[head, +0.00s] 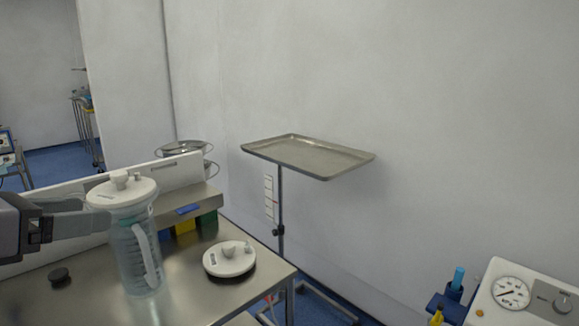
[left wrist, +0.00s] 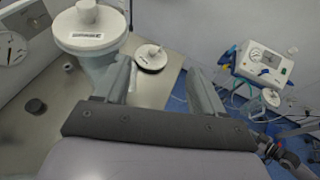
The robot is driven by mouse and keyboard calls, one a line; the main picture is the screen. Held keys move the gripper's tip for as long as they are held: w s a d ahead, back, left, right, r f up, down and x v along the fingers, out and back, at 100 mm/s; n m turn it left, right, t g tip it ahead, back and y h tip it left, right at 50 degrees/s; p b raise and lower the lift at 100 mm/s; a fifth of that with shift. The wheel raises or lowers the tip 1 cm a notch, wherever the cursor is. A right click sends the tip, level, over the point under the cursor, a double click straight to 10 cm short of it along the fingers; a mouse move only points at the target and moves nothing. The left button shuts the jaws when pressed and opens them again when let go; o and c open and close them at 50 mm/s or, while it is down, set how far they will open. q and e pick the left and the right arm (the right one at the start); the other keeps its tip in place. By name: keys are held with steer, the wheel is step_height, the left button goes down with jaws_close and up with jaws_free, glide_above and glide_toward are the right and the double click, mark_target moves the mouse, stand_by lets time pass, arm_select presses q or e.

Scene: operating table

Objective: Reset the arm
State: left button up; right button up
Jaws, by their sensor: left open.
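My left gripper (head: 92,218) comes in from the left in the head view, close beside a clear jar (head: 140,255) with a white lid (head: 121,191). The jar stands upright on the metal table. In the left wrist view the fingers of my left gripper (left wrist: 163,82) are spread with nothing between them. There the white-lidded jar (left wrist: 90,28) is left of the left finger, partly hidden by it. I cannot tell whether finger and jar touch. My right gripper is not seen.
A loose white lid (head: 229,259) and a small black cap (head: 59,275) lie on the metal table (head: 190,300). An empty tray on a stand (head: 308,156) is behind. A white device with a gauge (head: 520,295) is at right.

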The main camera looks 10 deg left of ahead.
arm_select(q)
steer(key=s+d+f+n+g+y, duration=0.1)
steer(key=d+f+n, duration=0.2)
steer(key=f+n, duration=0.7)
steer(key=s+d+f+n+g+y, duration=0.1)
steer(key=d+f+n, duration=0.2)
steer(key=f+n, duration=0.75)
steer(key=s+d+f+n+g+y, duration=0.3)
steer(key=s+f+n+g, duration=0.5)
steer(key=s+f+n, duration=0.95)
steer(key=w+d+f+t+h+p, duration=0.2)
steer(key=w+f+t+p, duration=0.2)
steer(key=w+t, duration=0.3)
steer(key=shift+w+d, duration=0.3)
steer(key=shift+d, duration=0.1)
steer(key=shift+t, duration=0.3)
